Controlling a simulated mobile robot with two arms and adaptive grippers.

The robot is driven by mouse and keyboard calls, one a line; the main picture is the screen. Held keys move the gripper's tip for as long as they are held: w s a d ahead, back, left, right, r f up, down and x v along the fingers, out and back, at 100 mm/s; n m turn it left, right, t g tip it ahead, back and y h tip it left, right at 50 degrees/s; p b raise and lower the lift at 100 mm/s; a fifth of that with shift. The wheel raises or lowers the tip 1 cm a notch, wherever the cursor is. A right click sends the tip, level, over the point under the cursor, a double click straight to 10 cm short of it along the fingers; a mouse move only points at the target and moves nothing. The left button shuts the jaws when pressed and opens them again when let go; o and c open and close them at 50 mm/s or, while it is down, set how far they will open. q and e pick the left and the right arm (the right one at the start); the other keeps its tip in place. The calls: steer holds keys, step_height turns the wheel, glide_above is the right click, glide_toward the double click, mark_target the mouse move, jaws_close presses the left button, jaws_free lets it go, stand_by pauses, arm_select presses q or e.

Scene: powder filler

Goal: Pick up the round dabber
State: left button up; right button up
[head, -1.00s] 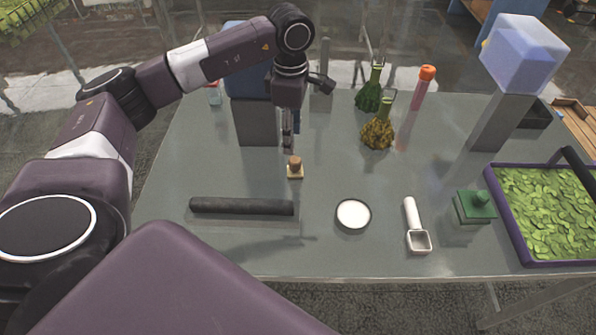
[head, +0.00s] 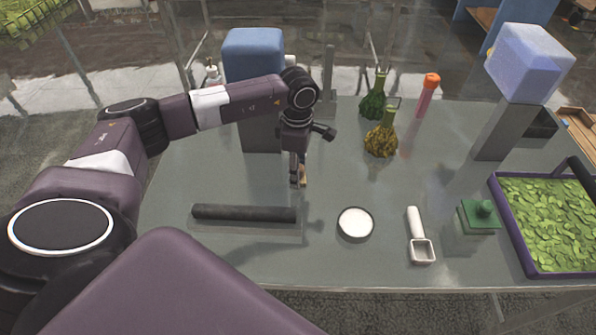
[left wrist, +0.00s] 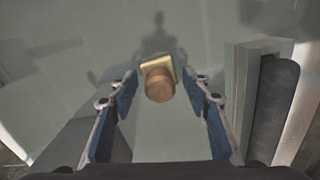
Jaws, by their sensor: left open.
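The dabber with a round brown wooden knob on a small square tan base (head: 303,177) stands on the grey table, mostly hidden behind my left gripper (head: 297,182) in the head view. In the left wrist view the dabber's knob (left wrist: 159,88) shows from above, between the two open blue-padded fingers, near their tips. There is a gap on each side, and the fingers do not appear to touch it. My right gripper is not in view.
A dark roller (head: 244,213) lies just in front. A round dish with white contents (head: 355,223), a white scoop (head: 420,240) and a green square stamp (head: 479,214) stand to the right. Flasks (head: 381,140) and a grey block (head: 262,135) stand behind.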

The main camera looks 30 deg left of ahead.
arm_select(q)
steer(key=shift+f, duration=0.1)
steer(key=shift+c, duration=0.4)
jaws_close()
steer(key=shift+r+b, duration=0.35)
steer(key=shift+r, duration=0.3)
step_height(320, 180, up, 19)
steer(key=b, duration=0.4)
steer(key=shift+f, duration=0.1)
